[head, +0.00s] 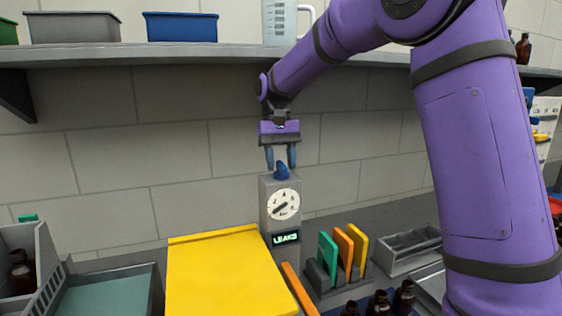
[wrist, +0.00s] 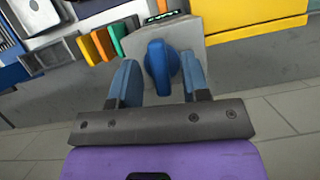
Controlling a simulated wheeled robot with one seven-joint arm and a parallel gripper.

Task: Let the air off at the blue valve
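The blue valve (head: 282,171) is a small knob on top of a grey box (head: 268,215) with a round white dial (head: 284,204) and a lit sign reading LEAKS (head: 286,238). My gripper (head: 281,160) points down right over the valve, its blue fingers to either side of the knob. In the wrist view the valve (wrist: 158,66) shows between the two fingertips of my gripper (wrist: 160,80), with gaps on both sides. The fingers are open and do not appear to touch it.
A yellow folder-like block (head: 220,275) stands left of the box. A rack with green, orange and yellow plates (head: 343,252) and several amber bottles (head: 380,302) are to the right. A shelf (head: 150,55) with bins runs above, behind my arm.

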